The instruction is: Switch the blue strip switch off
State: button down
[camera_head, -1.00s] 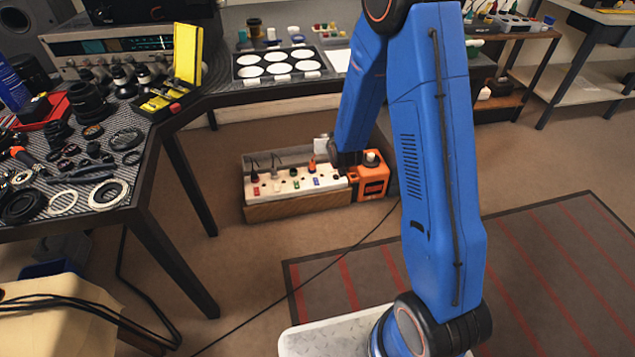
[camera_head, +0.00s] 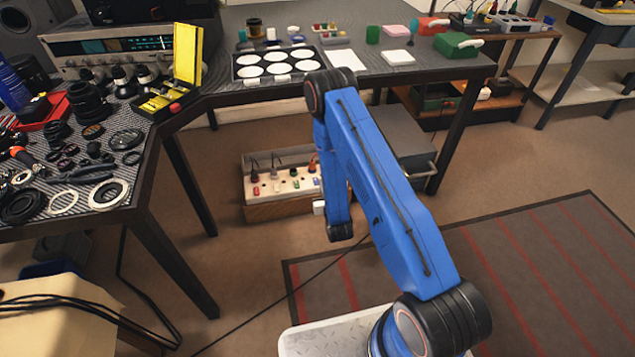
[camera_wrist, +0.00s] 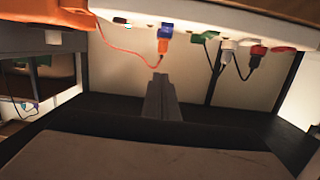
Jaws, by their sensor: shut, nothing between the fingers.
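The cream power strip (camera_head: 285,187) sits in an open wooden-fronted box under the table, with coloured switches and plugs along it. The blue switch (camera_head: 316,183) is small in the head view, near the orange plug and close to my arm. In the wrist view the strip runs along the top edge, and the blue switch (camera_wrist: 167,28) appears near the top middle, beside the orange plug (camera_wrist: 163,46). Its on or off position is too small to tell. My gripper (camera_wrist: 160,78) is shut and empty, apart from the strip, below the blue switch in the picture. The head view hides my fingers.
An orange box (camera_wrist: 45,18) stands at the strip's end, hidden by my arm in the head view. Cords hang from the plugs. The table (camera_head: 225,97) overhangs the box, and a dark cabinet (camera_head: 405,140) stands right of my arm. Open floor lies in front.

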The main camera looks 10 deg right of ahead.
jog(key=shift+s+f, duration=0.8)
jog(key=shift+f, duration=0.2)
jog(key=shift+w, duration=0.1)
send_over(317, 184)
jog(key=shift+s+d+f, duration=0.1)
jog(key=shift+s+f, duration=0.1)
jog(key=shift+f, duration=0.3)
notch_tip(317, 184, down, 2)
jog(key=shift+f, duration=0.2)
jog(key=shift+w+f, duration=0.1)
jog(key=shift+f, duration=0.75)
